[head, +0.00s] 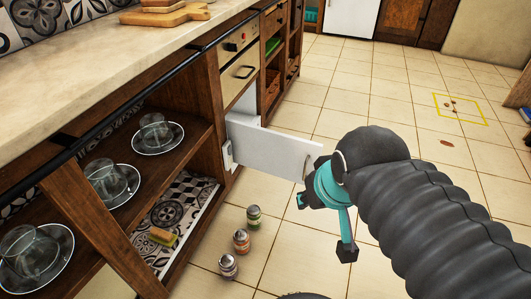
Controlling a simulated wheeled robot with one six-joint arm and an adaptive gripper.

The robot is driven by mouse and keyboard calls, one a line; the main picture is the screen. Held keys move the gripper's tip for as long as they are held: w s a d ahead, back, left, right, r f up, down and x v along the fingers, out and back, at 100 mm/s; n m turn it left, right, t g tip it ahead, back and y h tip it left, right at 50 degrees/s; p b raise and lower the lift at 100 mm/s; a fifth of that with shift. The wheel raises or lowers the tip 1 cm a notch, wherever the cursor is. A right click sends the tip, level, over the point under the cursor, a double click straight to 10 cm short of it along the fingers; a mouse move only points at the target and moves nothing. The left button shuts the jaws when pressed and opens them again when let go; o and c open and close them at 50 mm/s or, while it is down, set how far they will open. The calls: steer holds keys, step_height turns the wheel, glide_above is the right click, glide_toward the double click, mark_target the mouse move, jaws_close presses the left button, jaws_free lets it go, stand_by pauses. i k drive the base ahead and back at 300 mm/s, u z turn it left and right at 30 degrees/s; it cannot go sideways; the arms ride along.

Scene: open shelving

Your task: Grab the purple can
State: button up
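I see no thing that is clearly a purple can. Three small jars with pale lids stand on the floor in front of the shelving: a green one (254,217), an orange one (241,241) and a dark, greyish one (228,267) whose exact colour I cannot tell. My gripper (324,226), teal with black tips, hangs to the right of the jars and above the floor. Its fingers are apart and I see nothing between them. It is close to the outer end of an open white panel (275,148); I cannot tell whether they touch.
Open wooden shelves (185,140) on the left hold glass cups on saucers (157,138). A small yellowish item (162,237) lies on the lower tiled shelf. The white panel sticks out across the floor. Tiled floor (395,95) is largely free beyond my arm, with a yellow-outlined square (460,95).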

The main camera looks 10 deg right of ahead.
mark_target(227, 263)
steer(key=z, duration=2)
steer(key=k, duration=1.35)
steer(key=u, duration=2.15)
